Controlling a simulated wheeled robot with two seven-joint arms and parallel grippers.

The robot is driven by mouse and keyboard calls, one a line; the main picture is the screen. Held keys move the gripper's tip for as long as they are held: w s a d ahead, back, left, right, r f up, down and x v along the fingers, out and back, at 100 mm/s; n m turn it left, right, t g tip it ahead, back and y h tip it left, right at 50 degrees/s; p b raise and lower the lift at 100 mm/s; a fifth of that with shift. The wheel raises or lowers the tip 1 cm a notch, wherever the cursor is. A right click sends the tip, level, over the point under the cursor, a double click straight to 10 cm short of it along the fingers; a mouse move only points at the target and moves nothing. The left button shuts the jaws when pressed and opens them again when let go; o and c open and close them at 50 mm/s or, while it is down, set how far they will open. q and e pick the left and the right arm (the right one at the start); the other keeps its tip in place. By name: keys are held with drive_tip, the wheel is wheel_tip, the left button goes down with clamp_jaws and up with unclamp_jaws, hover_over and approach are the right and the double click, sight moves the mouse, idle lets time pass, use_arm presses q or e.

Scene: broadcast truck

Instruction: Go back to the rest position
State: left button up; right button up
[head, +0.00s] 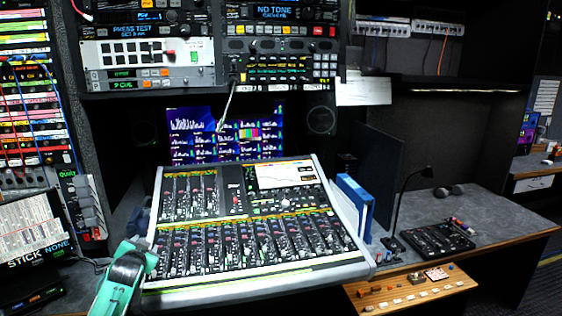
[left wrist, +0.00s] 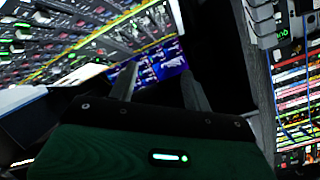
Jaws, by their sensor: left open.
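My left gripper (head: 130,250) is at the lower left of the head view, at the front left corner of the mixing console (head: 262,281). Its green and black body hides part of that corner, and its fingers are hard to make out there. In the left wrist view the left gripper (left wrist: 160,88) shows two grey fingers standing apart with nothing between them. The lit monitor (left wrist: 158,66) shows behind the fingers. My right gripper is in neither view.
A patch rack with blue cables (head: 28,105) and a tilted screen (head: 32,228) stand on the left. Right of the console are a blue binder (head: 354,203), a gooseneck lamp (head: 402,205), a black control box (head: 438,238) and a wooden button panel (head: 410,290). The grey desk's right part is mostly clear.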

use_arm(q)
drive_tip(key=w+d+r+n+t+h, duration=0.1)
drive_tip(key=d+r+t+h, duration=0.2)
drive_tip(key=r, duration=0.4)
drive_tip(key=s+d+f+g, duration=0.1)
drive_tip(key=s+f+g, duration=0.15)
drive_tip(key=f, duration=1.05)
drive_tip(key=s+d+f+g, duration=0.1)
drive_tip(key=s+f, duration=0.3)
drive_tip(key=f, duration=1)
drive_tip(key=s+d+f+g, duration=0.2)
drive_tip(key=s+f, duration=0.7)
drive_tip(key=f, duration=0.4)
drive_tip(key=s+d+f+g, duration=0.2)
drive_tip(key=s+f+g, duration=0.1)
drive_tip(key=s+f, duration=0.85)
drive_tip(key=s+d+f+g, duration=0.3)
drive_tip(key=s+f+g, duration=0.1)
drive_tip(key=s+f, duration=1.3)
drive_tip(key=s+d+f+g, duration=0.2)
drive_tip(key=s, duration=1.3)
drive_tip(key=s+d+f+n+g, duration=0.1)
drive_tip(key=s+d+f+g, duration=0.1)
drive_tip(key=s, duration=1.4)
drive_tip(key=shift+d+f+h, duration=0.3)
drive_tip(key=shift+f, duration=0.45)
